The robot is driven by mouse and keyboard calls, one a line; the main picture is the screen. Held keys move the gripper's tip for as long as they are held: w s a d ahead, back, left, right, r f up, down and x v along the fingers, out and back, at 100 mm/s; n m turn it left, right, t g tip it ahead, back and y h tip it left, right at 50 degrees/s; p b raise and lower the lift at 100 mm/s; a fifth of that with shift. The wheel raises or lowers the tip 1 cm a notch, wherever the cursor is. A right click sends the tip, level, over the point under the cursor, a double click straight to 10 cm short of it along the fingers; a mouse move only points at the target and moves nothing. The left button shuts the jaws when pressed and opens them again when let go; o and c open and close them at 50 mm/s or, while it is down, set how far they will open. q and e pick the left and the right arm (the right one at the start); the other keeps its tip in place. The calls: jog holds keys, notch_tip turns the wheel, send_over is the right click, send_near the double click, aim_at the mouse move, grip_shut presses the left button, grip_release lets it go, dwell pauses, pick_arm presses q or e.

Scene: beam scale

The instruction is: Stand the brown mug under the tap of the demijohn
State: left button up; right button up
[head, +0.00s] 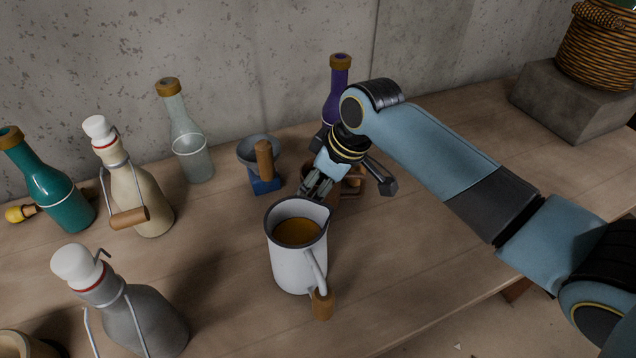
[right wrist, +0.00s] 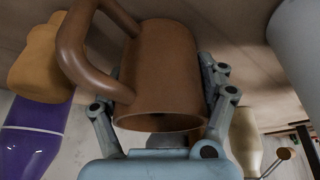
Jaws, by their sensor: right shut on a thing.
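The brown mug (right wrist: 168,70) fills the middle of the right wrist view, its handle at the upper left and its rim facing the camera. My right gripper (head: 318,187) is shut on it, one finger on each side of the body. In the head view the mug (head: 336,200) is mostly hidden behind the gripper and the white jug; whether it touches the table is unclear. The wicker-covered demijohn (head: 603,48) stands at the top right, cut off by the frame. Its tap does not show. My left gripper is out of view.
The demijohn stands on a grey block (head: 568,100). A white jug (head: 292,262) of amber liquid is just in front of my right gripper. Several bottles stand left; the table before the block is clear.

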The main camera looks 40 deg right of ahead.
jog(key=o, duration=1.5)
jog(key=shift+f, duration=0.1)
